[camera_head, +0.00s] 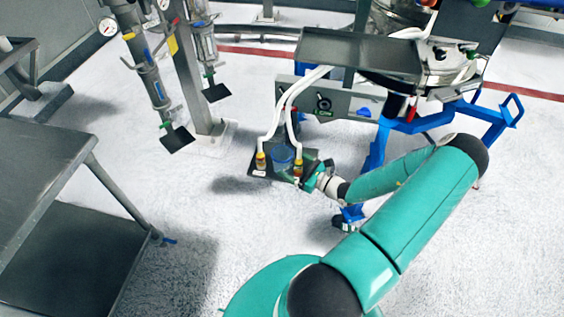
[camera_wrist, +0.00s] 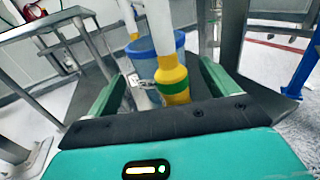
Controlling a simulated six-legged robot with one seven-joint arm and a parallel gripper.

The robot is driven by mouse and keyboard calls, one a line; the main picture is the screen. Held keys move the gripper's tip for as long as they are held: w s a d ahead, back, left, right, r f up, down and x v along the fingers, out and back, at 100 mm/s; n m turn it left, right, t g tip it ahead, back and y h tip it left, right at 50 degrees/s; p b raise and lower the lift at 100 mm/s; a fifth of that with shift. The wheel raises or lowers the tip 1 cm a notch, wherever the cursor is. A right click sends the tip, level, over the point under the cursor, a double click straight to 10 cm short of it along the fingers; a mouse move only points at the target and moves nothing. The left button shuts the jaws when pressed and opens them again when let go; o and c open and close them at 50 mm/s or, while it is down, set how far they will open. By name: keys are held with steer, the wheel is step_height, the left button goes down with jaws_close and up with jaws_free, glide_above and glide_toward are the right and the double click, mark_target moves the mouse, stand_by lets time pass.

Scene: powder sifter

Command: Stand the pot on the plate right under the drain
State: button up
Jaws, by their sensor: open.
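The blue pot (camera_head: 282,155) stands on a dark base plate (camera_head: 258,173) on the machine's front, between two yellow-ended white hoses. My gripper (camera_head: 306,172) is open beside the pot, at its right. In the wrist view the fingers (camera_wrist: 160,88) are spread wide. A yellow hose end with a green band (camera_wrist: 173,82) is between them, in front of the blue pot (camera_wrist: 142,50) and partly hiding it. Contact with the pot cannot be told. Two slanted cylinders stand at the left, with small dark square plates below them, a nearer one (camera_head: 177,138) and a farther one (camera_head: 216,93).
A grey two-level table (camera_head: 45,160) fills the left. The sifter machine with its grey tray (camera_head: 355,52) and blue frame (camera_head: 378,145) stands at the back right. White hoses (camera_head: 275,120) run close to the pot. The white floor between table and base plate is clear.

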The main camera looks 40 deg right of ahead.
steer(key=x, duration=0.2)
steer(key=shift+w, duration=0.3)
steer(key=shift+c, duration=0.5)
steer(key=c, duration=1.1)
steer(key=shift+o, duration=0.2)
steer(key=shift+r, duration=0.15)
steer(key=shift+r, duration=0.6)
steer(key=s+a+r, duration=0.8)
steer(key=s+r, duration=0.3)
steer(key=shift+s+r, duration=0.3)
steer(key=shift+s, duration=0.1)
